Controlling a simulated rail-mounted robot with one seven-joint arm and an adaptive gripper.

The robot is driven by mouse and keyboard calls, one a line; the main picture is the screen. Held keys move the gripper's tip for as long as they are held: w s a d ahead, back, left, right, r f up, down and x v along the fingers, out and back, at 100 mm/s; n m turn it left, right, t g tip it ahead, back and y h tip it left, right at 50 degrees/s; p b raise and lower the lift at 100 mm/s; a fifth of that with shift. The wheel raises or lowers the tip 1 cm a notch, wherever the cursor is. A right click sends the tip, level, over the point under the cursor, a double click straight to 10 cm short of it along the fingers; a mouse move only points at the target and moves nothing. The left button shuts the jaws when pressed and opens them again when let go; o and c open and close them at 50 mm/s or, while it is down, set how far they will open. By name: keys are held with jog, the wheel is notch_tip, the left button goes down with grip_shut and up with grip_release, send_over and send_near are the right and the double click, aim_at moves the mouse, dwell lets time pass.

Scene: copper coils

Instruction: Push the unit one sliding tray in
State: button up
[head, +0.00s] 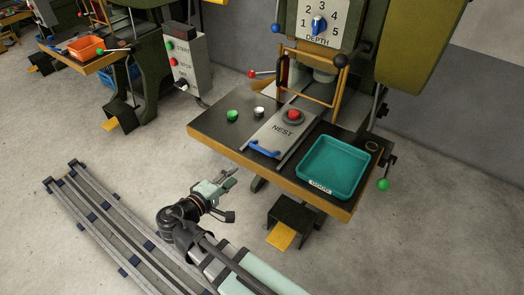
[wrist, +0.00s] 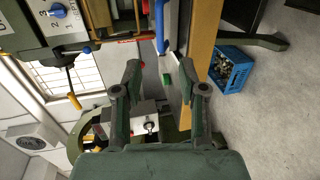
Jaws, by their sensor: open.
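The sliding tray (head: 283,130) is a grey plate marked NEST on the dark table of the near press. A blue handle (head: 263,149) sits at its front end, near the table's front edge, and a red round piece (head: 293,116) is at its rear. The handle also shows at the top of the wrist view (wrist: 160,28). My gripper (head: 230,180) is open and empty, in front of the table and apart from the handle. Its two spread fingers (wrist: 160,77) show in the wrist view, with nothing between them. The tray is mostly out of the wrist view.
A teal bin (head: 333,168) stands right of the tray. Green (head: 232,115) and white (head: 259,111) knobs are to its left. A yellow-framed guard (head: 310,75) stands behind. A yellow foot pedal (head: 281,236) is below the table. A blue crate (wrist: 231,70) is on the floor.

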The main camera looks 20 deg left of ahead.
aim_at(261, 151)
jog(key=p+x, duration=0.1)
jog(key=x, duration=1.6)
jog(key=shift+w+d+p, duration=0.1)
jog(key=shift+w+p, duration=0.05)
jog(key=shift+p, duration=0.25)
grip_shut()
